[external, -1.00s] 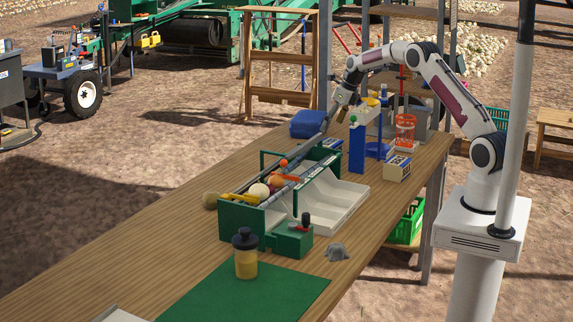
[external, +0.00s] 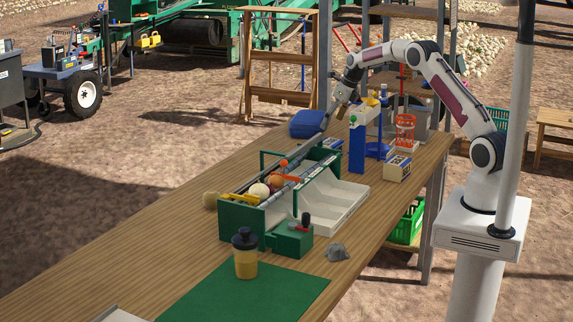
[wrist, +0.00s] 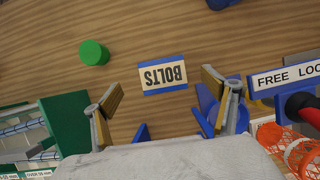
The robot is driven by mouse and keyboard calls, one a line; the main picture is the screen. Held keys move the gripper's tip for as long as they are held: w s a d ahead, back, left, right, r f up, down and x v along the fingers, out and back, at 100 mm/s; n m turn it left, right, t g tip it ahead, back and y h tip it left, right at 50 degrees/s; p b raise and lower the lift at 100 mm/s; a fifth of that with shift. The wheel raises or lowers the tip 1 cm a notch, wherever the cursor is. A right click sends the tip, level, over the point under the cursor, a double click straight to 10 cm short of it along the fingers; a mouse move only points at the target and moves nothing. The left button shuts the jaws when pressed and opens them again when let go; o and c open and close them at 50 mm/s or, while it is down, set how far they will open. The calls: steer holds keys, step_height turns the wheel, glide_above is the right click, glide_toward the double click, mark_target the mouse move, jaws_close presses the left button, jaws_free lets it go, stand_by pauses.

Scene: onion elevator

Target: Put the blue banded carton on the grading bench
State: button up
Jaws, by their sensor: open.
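In the wrist view a small cream carton (wrist: 162,74) with blue bands along two edges and the upside-down word BOLTS lies ahead of my gripper (wrist: 163,93), between the lines of its two fingers. The fingers are spread, with nothing held. In the external view my gripper (external: 342,111) hangs over the far part of the long wooden bench (external: 180,245). No label marks the grading bench.
A green sorting rack with a white tray (external: 335,198) fills the bench middle. A blue post (external: 357,150) and an orange mesh cup (external: 405,130) stand near my gripper. Bare wood shows at the bench's left front.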

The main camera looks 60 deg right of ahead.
steer(key=s+a+r+n, duration=1.7)
steer(key=a+r+n, duration=0.15)
steer(key=a, duration=0.25)
steer(key=s+a+f+n, duration=0.1)
steer(key=s+a+n, duration=0.2)
steer(key=s+n, duration=0.3)
steer(key=s+a+f+n, duration=0.1)
steer(key=s+a+n, duration=0.3)
steer(key=s, duration=0.8)
steer(key=s+a+n+t, duration=0.1)
steer(key=s+a+n, duration=0.3)
steer(key=s+n, duration=0.4)
steer(key=shift+s+a+f, duration=0.15)
steer(key=shift+s+f, duration=0.25)
steer(key=shift+s, duration=0.35)
steer(key=c, duration=0.4)
steer(key=shift+c, duration=0.2)
